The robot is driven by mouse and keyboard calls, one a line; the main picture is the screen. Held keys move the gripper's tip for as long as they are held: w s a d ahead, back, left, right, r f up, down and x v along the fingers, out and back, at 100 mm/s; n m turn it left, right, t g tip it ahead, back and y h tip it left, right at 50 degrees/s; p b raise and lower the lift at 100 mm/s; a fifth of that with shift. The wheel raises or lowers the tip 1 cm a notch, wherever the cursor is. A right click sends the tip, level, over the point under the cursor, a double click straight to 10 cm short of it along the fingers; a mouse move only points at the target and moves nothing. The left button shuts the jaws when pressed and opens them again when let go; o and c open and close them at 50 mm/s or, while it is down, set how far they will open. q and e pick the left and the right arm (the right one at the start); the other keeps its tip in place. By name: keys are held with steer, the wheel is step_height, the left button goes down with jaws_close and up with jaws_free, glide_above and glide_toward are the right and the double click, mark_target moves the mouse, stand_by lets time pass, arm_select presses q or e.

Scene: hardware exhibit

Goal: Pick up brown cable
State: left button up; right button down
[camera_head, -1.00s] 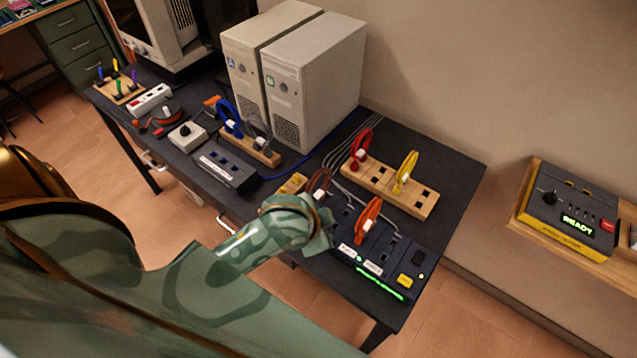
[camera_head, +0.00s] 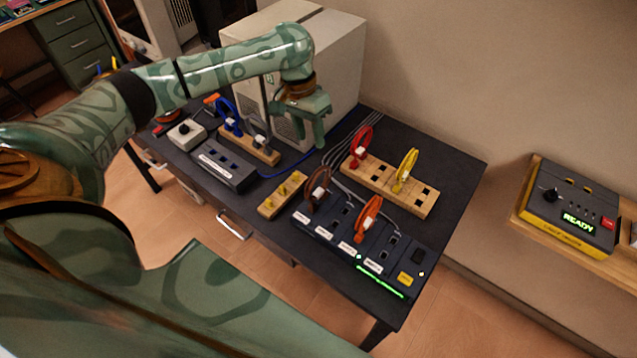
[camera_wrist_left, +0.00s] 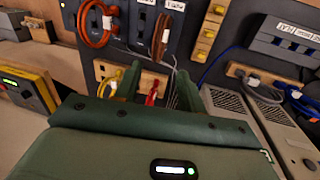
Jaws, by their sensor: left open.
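The brown cable (camera_head: 319,181) is a coiled loop with a white tag, standing at the left end of the dark socket panel (camera_head: 340,229). In the left wrist view the brown cable (camera_wrist_left: 167,35) shows at the top, beyond the fingers. My left gripper (camera_head: 302,128) is open and empty, pointing down in front of the beige computer towers. It is behind the brown cable and above it, apart from it. Its two fingers (camera_wrist_left: 157,88) show in the left wrist view with a gap between them. My right gripper is not in view.
An orange cable (camera_head: 367,219) stands on the same panel. Red (camera_head: 361,146) and yellow (camera_head: 404,170) cables stand in a wooden block behind. A small wooden block with yellow pegs (camera_head: 281,194) is left of the brown cable. Beige towers (camera_head: 345,62) stand behind my gripper.

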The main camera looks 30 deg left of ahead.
mark_target(319, 175)
arm_select(q)
steer(key=d+f+b, duration=0.1)
steer(key=f, duration=0.3)
steer(key=d+f+b, duration=0.1)
steer(key=f, duration=0.4)
steer(key=d+f+b, duration=0.1)
steer(key=f+b, duration=0.1)
steer(key=f, duration=0.2)
steer(key=shift+s+f, duration=0.15)
steer(key=shift+s, duration=0.25)
jaws_close()
